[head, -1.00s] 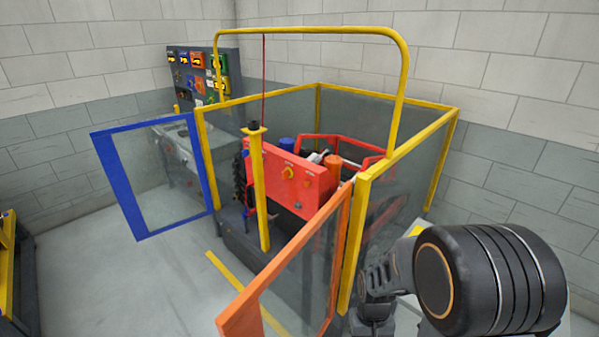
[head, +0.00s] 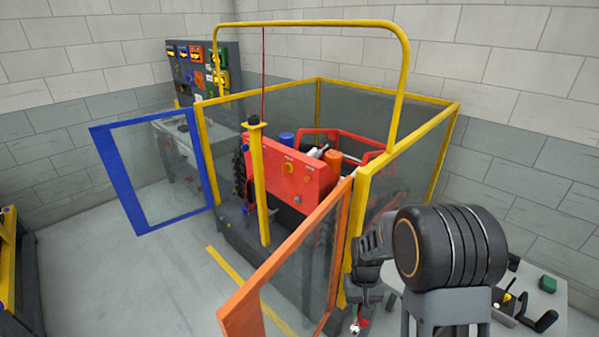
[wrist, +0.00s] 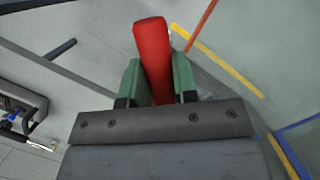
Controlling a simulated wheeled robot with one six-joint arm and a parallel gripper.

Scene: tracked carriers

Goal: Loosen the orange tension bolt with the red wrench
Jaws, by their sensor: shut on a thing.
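My gripper (wrist: 157,76) is shut on the red wrench (wrist: 152,45), with a green finger pad on each side of it. In the wrist view only a thick red part of the wrench shows, sticking out past the fingers. In the head view a small red and silver bit of the wrench (head: 363,323) shows low, beside the orange-framed door. The wrench is outside the fenced cell, apart from the machine. The orange tension bolt cannot be made out with certainty. The red machine (head: 310,185) bears a round orange knob (head: 288,168) and an orange cylinder (head: 333,157).
Clear panels in yellow frames (head: 440,150) fence the machine. An orange-framed door (head: 290,255) and a blue-framed door (head: 128,185) stand open. A yellow post (head: 260,195) stands before the machine. A table (head: 560,300) with several tools is at right.

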